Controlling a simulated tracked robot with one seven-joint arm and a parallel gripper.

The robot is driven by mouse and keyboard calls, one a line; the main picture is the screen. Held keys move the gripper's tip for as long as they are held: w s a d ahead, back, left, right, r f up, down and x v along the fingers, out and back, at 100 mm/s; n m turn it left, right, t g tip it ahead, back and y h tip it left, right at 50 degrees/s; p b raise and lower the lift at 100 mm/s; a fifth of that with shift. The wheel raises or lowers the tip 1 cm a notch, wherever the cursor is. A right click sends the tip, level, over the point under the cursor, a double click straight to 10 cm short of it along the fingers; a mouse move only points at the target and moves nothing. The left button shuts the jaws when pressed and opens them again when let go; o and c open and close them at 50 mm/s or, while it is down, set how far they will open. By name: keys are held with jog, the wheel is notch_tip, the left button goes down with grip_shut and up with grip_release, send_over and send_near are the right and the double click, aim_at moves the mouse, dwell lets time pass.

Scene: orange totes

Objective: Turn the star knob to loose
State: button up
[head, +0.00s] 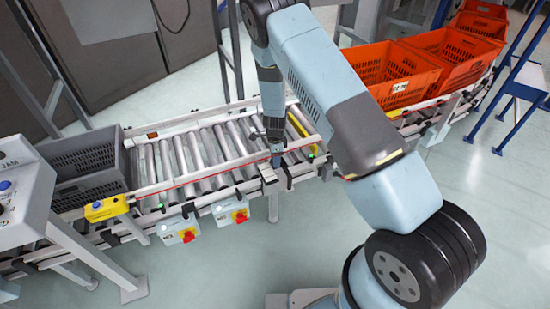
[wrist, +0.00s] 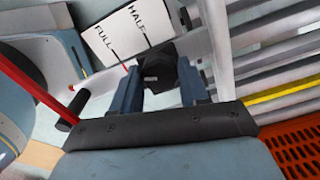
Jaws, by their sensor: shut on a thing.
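The star knob (wrist: 155,62) is dark and sits between the two blue fingers of my gripper (wrist: 158,72) in the wrist view. The fingers are shut on it from both sides. A white label plate (wrist: 118,42) beside the knob reads FULL and HALF, each with a black line. No word "loose" can be read, and the knob's pointing direction cannot be told. In the head view, my gripper (head: 276,158) reaches down at the near rail of the roller conveyor; the knob is too small to make out there.
The roller conveyor (head: 205,150) holds a grey tote (head: 92,172) at its left end. Orange totes (head: 405,80) stand at the back right. Two switch boxes with red knobs (head: 188,236) (head: 241,216) hang on the near rail. A red bar (wrist: 30,88) runs close to my gripper.

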jog(key=n, duration=0.6)
jog(key=shift+w+r, duration=0.15)
jog(key=shift+w, duration=0.1)
jog(key=n, duration=0.5)
jog(key=shift+n, duration=0.4)
jog(key=n, duration=1)
jog(key=shift+d+n, duration=0.1)
jog(key=shift+n, duration=0.3)
jog(key=o, duration=1.1)
jog(key=shift+s, duration=0.15)
jog(key=shift+c, duration=0.2)
notch_tip(320, 180, up, 14)
jog(key=shift+f, duration=0.25)
